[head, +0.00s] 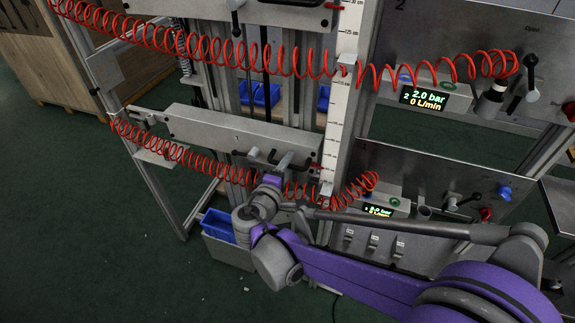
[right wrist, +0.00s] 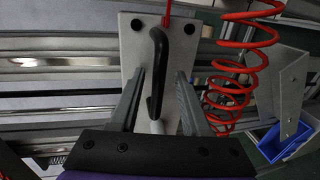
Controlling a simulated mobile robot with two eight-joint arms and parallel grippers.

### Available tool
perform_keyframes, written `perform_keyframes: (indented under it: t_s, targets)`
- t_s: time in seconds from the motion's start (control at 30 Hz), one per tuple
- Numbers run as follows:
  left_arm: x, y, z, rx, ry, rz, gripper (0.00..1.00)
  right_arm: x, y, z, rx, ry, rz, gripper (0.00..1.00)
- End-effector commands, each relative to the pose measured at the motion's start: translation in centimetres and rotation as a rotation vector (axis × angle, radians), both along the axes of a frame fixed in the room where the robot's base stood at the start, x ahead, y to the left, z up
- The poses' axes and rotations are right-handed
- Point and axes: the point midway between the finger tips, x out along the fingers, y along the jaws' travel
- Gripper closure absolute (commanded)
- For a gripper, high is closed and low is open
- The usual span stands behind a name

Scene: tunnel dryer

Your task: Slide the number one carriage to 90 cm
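The number one carriage (head: 215,132) is a long grey plate marked 1, lying across the vertical rails in the lower part of the head view. A red pointer (head: 316,165) at its right end lies by the white centimetre scale (head: 333,140); I cannot read its exact value. The carriage's black handle (right wrist: 160,45) shows in the right wrist view, in front of the grey plate (right wrist: 132,42). My right gripper (right wrist: 161,75) is open, with its two fingers apart on either side of the handle. My left gripper is not in view.
Another carriage (head: 280,14) sits higher on the rails. Coiled red hoses (head: 205,45) hang across the frame. Panels with pressure displays (head: 425,98) stand at right. A blue bin (head: 218,226) is low at the frame's foot, with open green floor to the left.

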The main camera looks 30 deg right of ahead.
Motion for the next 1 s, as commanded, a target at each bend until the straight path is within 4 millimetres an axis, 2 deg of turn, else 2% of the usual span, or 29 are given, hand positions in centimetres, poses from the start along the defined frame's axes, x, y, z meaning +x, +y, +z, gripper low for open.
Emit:
perform_keyframes:
  t_s: [0.27, 0.7, 1.0]
  targets:
    - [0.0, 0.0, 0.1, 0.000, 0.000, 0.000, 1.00, -0.4, 0.6, 0.2, 0.000, 0.000, 0.002, 0.53]
    - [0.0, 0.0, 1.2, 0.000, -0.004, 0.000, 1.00, -5.5, 6.7, 1.9, 0.001, 0.000, 0.005, 0.53]
    - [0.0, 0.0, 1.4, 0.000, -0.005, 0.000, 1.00, -6.9, 8.1, 2.3, 0.000, 0.000, 0.001, 0.53]
